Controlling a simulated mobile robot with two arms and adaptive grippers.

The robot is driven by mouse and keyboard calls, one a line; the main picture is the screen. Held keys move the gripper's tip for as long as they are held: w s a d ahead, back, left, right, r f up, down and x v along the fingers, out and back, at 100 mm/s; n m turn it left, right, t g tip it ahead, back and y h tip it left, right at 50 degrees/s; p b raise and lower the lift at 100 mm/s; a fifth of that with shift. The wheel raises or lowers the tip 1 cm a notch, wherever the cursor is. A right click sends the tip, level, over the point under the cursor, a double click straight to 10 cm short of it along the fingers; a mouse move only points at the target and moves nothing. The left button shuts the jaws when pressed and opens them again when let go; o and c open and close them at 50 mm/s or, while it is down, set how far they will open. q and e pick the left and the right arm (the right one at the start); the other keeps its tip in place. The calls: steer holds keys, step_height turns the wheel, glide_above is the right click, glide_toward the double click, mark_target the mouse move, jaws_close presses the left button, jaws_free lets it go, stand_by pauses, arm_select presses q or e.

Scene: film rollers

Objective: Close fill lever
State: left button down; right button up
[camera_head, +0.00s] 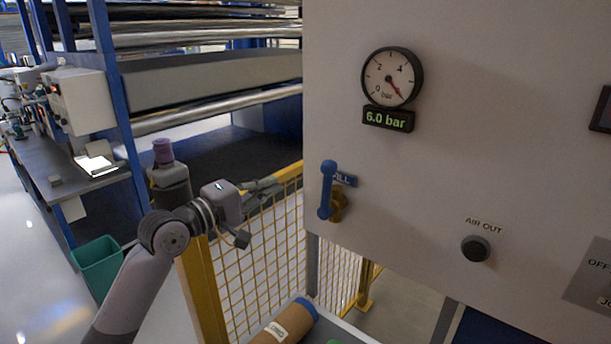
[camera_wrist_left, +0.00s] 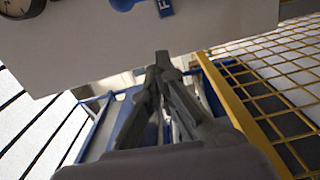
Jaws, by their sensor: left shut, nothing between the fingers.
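The fill lever (camera_head: 326,190) is a blue handle on a brass valve (camera_head: 339,203), on the left part of the light grey panel. It stands close to vertical, beside a blue label (camera_head: 344,179) that it partly covers. In the left wrist view the lever's blue end (camera_wrist_left: 122,4) is cut off by the top edge. My left gripper (camera_head: 262,184) is left of the lever, clear of the panel and not touching it. In the left wrist view its fingers (camera_wrist_left: 163,62) meet at the tips, with nothing between them. My right gripper is out of view.
A gauge (camera_head: 391,78) sits above a display (camera_head: 388,119) reading 6.0 bar. An AIR OUT knob (camera_head: 475,248) is at the lower right. A yellow mesh fence (camera_head: 262,245) stands below my left gripper. A brown roll (camera_head: 284,326) lies at the bottom.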

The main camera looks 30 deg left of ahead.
mark_target(327, 191)
arm_select(q)
steer(key=w+d+p, duration=0.4)
steer(key=w+d, duration=0.1)
steer(key=w, duration=0.1)
steer(key=shift+w, duration=0.4)
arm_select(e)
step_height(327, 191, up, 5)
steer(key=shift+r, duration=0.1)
arm_select(q)
steer(key=shift+w+a+f, duration=0.1)
steer(key=shift+a+f, duration=0.05)
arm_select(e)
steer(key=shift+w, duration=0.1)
